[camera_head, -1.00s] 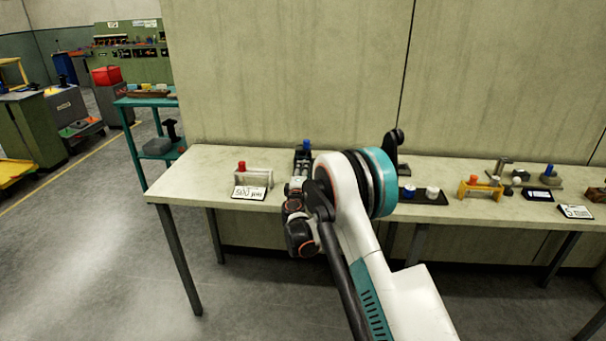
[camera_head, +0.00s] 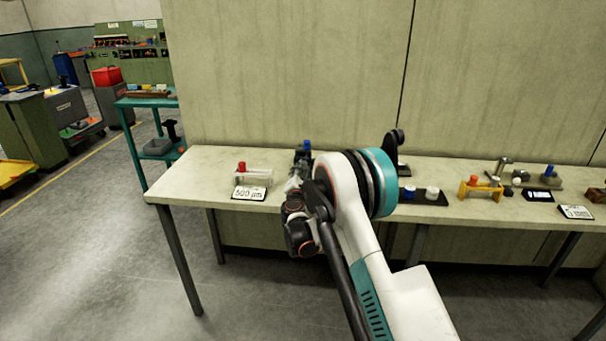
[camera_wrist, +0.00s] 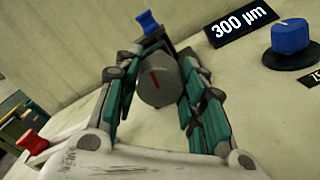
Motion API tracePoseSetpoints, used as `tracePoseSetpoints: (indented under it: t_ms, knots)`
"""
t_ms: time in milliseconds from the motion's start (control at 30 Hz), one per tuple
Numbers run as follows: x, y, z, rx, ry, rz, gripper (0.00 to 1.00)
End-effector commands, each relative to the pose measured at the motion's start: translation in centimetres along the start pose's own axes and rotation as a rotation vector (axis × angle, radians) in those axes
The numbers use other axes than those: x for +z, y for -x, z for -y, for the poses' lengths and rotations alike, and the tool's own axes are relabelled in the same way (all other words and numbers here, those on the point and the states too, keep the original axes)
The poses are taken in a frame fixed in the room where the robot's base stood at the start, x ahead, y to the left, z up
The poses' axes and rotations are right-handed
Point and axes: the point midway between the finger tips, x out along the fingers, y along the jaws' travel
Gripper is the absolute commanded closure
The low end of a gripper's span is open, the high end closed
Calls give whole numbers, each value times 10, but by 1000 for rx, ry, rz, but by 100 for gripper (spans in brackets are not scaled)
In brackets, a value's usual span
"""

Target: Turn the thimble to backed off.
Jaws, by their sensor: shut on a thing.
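The thimble (camera_wrist: 160,86) is a grey round knob with a short red line on its end face. In the wrist view the line points up and slightly left. My gripper (camera_wrist: 157,74) has its dark and teal fingers on both sides of the thimble and is shut on it. A blue-tipped part (camera_wrist: 148,22) of the fixture stands just behind the thimble. It also shows in the head view (camera_head: 306,146), where my arm hides the thimble and most of my gripper.
A black 300 µm sign (camera_wrist: 241,21) and a blue knob (camera_wrist: 290,36) lie to the right in the wrist view. A red-topped stand (camera_head: 243,167) and a white 500 µm card (camera_head: 249,193) are left of my gripper on the bench (camera_head: 186,176). More fixtures stand to the right.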

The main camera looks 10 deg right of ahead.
Motion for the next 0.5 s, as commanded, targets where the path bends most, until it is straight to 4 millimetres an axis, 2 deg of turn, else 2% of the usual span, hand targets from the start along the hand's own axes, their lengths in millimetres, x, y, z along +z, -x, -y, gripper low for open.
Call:
tracePoseSetpoints:
  t_ms: [500]
  knots:
    - [-2,1,0,0,63,-1,87]
